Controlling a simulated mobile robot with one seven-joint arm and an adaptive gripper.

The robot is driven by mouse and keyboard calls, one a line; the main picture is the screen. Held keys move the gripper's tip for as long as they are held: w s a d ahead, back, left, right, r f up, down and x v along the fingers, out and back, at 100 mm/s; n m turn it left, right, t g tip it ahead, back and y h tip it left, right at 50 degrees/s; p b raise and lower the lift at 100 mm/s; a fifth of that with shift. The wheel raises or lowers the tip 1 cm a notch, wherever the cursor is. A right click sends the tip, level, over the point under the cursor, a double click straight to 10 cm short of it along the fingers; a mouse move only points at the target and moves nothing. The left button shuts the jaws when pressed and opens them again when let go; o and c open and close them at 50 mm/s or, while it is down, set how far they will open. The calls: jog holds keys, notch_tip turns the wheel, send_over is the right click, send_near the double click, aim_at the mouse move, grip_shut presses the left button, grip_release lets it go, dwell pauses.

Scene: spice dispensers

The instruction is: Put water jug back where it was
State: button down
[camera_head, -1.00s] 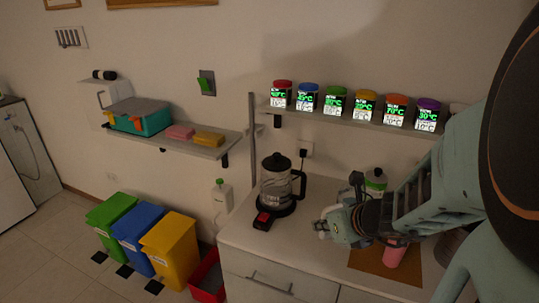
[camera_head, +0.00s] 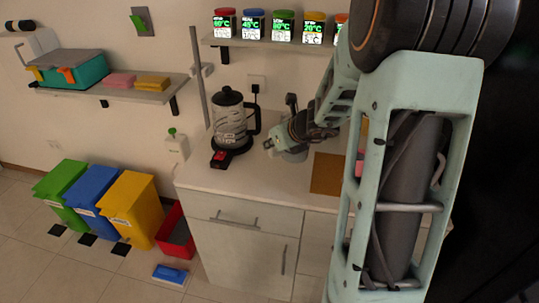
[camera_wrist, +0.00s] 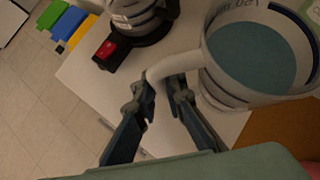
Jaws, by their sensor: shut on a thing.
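The water jug (camera_wrist: 255,50) is pale with grey bands and markings, and bluish water shows inside it. My gripper (camera_wrist: 162,92) is shut on the jug's curved handle (camera_wrist: 178,66), with one finger on each side. In the head view my gripper (camera_head: 271,144) is over the white counter (camera_head: 205,180), right of the kettle. Part of the jug (camera_head: 295,156) shows just below and beside it, looking upright. I cannot tell if the jug's base touches the counter.
A glass kettle (camera_head: 231,125) with black lid stands left of the jug, a small red-and-black device (camera_head: 220,159) before it. A brown mat (camera_head: 327,175) lies to the right. A shelf (camera_head: 270,44) with several spice jars hangs above. Counter is clear in front.

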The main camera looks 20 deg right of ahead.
aim_at(270, 153)
jog(key=shift+w+f+b, duration=0.25)
jog(key=shift+f+b, duration=0.6)
jog(key=shift+f, duration=0.1)
jog(key=shift+w+f+b, duration=0.2)
jog(key=shift+f+b, duration=0.6)
jog(key=shift+f, duration=0.1)
jog(key=shift+f, duration=0.1)
jog(key=c, duration=2)
grip_release()
jog(key=shift+s+f, duration=0.1)
jog(key=shift+s, duration=0.05)
